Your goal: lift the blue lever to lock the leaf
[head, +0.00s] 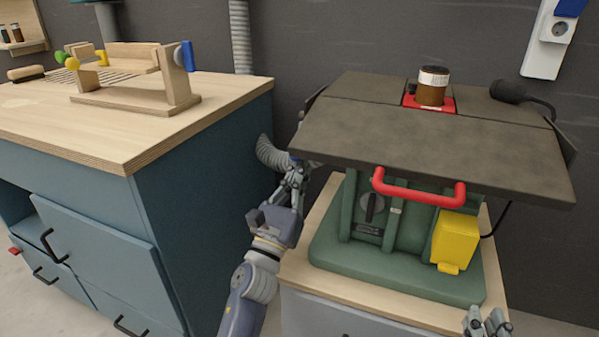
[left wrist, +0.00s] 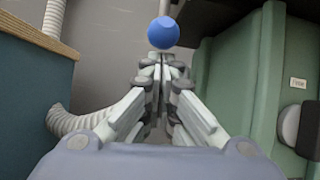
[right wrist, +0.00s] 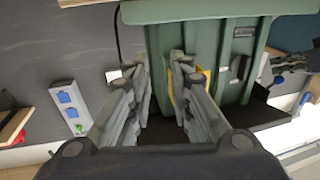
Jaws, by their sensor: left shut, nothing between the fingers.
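The blue lever's round knob (left wrist: 163,32) shows in the left wrist view, just beyond and above the fingertips of my left gripper (left wrist: 162,68). Whether they touch I cannot tell. The lever's shaft is hidden behind the fingers. In the head view my left gripper (head: 298,172) reaches under the left edge of the dark machine top (head: 400,125), beside the green body (head: 355,235). It is shut and empty. The knob is hidden there. The dark top looks level; I cannot tell which part is the leaf. My right gripper (head: 487,322) is open and empty, low at the front right.
A red handle (head: 418,190) and a yellow box (head: 455,240) are on the machine's front. A brown jar (head: 432,86) stands on top. A blue workbench (head: 205,200) stands at left, with a grey hose (head: 272,155) behind my left arm.

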